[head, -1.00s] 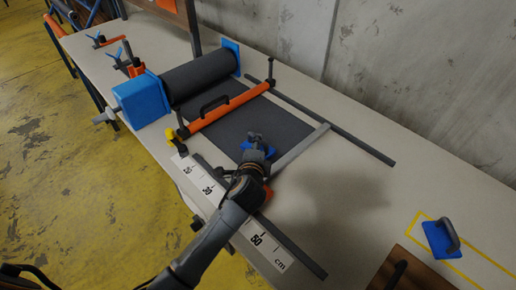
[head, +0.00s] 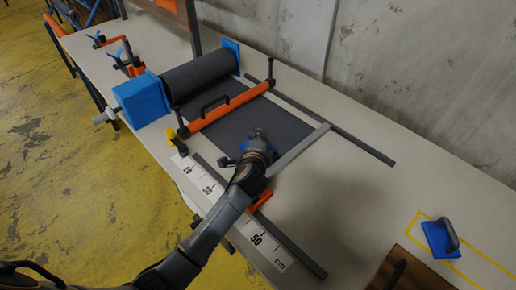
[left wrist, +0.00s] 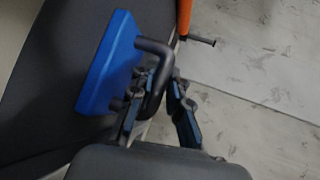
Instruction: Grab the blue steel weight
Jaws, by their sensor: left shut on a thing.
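A blue steel weight (left wrist: 108,62) with a dark bent handle (left wrist: 155,75) shows close up in the left wrist view. In the head view my left gripper (head: 257,136) covers most of it, and a blue edge (head: 226,161) shows beside the fingers. The left gripper also shows in the left wrist view (left wrist: 160,108), its fingers shut around the handle. The weight is over the dark fabric sheet; I cannot tell whether it touches it. A second blue weight (head: 438,240) with a grey handle sits at the right inside a yellow outline. My right gripper is not in view.
An orange bar (head: 228,107) with a black handle crosses the dark fabric (head: 235,128). A dark roll (head: 200,78) between blue end blocks lies behind it. A grey rail (head: 298,147), a ruler strip (head: 262,243) and a brown wooden block (head: 415,272) are nearby.

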